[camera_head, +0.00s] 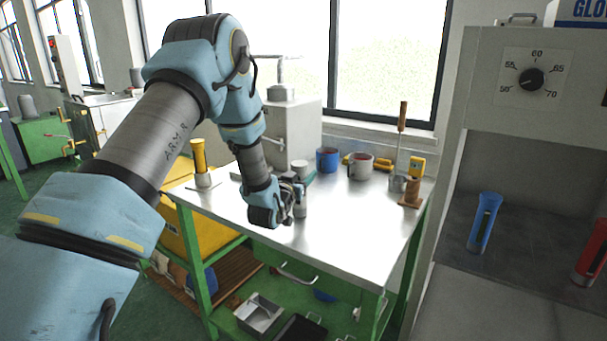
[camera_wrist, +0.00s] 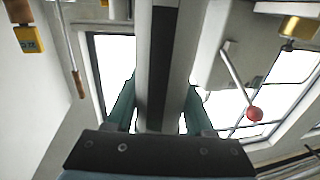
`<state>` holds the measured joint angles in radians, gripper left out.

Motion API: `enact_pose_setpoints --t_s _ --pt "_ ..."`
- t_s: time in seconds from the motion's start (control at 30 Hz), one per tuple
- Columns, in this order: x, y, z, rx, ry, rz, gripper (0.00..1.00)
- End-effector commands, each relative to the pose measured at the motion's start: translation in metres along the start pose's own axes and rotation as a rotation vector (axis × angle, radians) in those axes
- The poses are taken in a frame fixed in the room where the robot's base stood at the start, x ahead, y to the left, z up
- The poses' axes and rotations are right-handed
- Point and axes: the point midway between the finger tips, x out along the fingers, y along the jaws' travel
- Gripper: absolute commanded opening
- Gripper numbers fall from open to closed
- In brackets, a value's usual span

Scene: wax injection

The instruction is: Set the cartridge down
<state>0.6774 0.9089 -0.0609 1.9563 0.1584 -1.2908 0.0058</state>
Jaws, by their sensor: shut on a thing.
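My gripper (camera_head: 292,197) is over the middle of the metal-topped table, in front of the robot. It is shut on a pale grey cartridge (camera_wrist: 180,70) with a dark lengthwise stripe. In the wrist view the cartridge runs up the middle between the two teal fingers of my gripper (camera_wrist: 158,112). In the head view only a short pale part of the cartridge (camera_head: 301,207) shows below the gripper, roughly upright. Whether its lower end touches the tabletop (camera_head: 330,235) cannot be told.
A yellow cartridge (camera_head: 198,155) stands in a small holder at the table's left. A blue pot (camera_head: 327,160), a grey pot (camera_head: 361,167) and a wooden-handled tool (camera_head: 402,118) are at the back. The table's front is clear.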

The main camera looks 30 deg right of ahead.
Motion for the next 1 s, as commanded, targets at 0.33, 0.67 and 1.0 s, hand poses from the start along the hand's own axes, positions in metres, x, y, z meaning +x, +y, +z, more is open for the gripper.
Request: enact_pose_setpoints --t_s 0.33,0.67,1.0 --pt "0.0 0.0 0.002 0.0 -0.001 0.0 0.63" --pt "0.0 0.0 0.002 0.0 -0.001 0.0 0.83" --pt "-0.022 0.0 0.003 0.0 -0.002 0.0 0.83"
